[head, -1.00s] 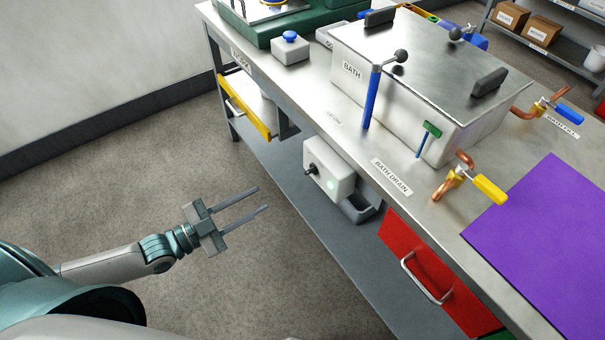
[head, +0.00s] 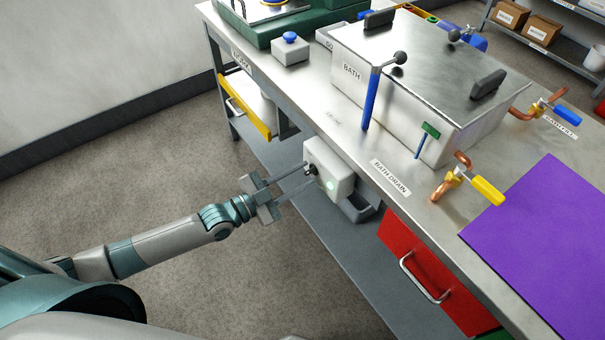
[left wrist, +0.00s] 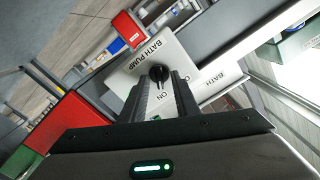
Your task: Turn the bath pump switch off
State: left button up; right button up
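The bath pump switch is a black knob on a white box (head: 330,168) hung under the table's front edge. A green light glows on the box in the head view. In the left wrist view the box's label reads "BATH PUMP", and the black knob (left wrist: 159,74) has "ON" written beside it, seen between my fingers. My left gripper (head: 308,174) is open, its two fingers apart and pointing at the knob. The fingertips are right at the knob; I cannot tell whether they touch it, and they partly hide it. My right gripper is not in view.
The steel table (head: 330,112) overhangs the box. A red drawer (head: 415,270) with a handle is to its right, and a yellow-fronted drawer (head: 247,117) to its left. A grey tray (head: 357,208) is just behind the box. The floor in front is clear.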

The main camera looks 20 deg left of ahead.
pick_arm(q)
jog(key=shift+w+d, duration=0.2)
jog(key=shift+w, duration=0.05)
jog(key=shift+c, duration=0.3)
jog(key=c, duration=0.6)
